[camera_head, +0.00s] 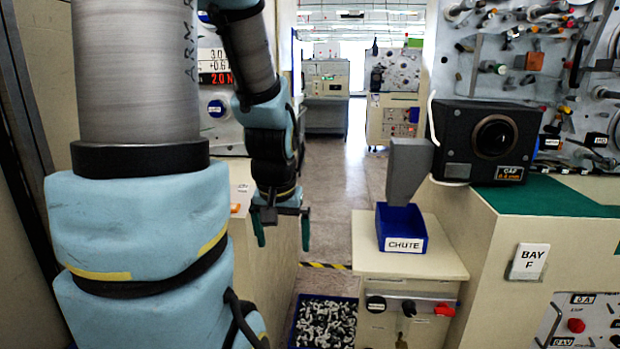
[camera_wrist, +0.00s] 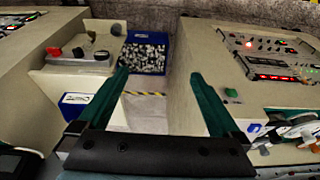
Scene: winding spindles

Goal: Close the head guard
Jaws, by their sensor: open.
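My gripper (camera_head: 282,230) hangs open and empty over the aisle in the head view, left of the chute stand. I cannot pick out the head guard with certainty in either view. On the right bench in the head view is a dark box (camera_head: 487,141) with a round black opening and a GAP label; my gripper is well apart from it. My arm hides part of the left machine.
A blue CHUTE bin (camera_head: 402,228) sits on a cream stand (camera_head: 450,262); it also shows in the wrist view (camera_wrist: 76,106). A blue floor crate (camera_wrist: 158,38) holds several small parts. A control panel (camera_wrist: 262,55) lies right in the wrist view.

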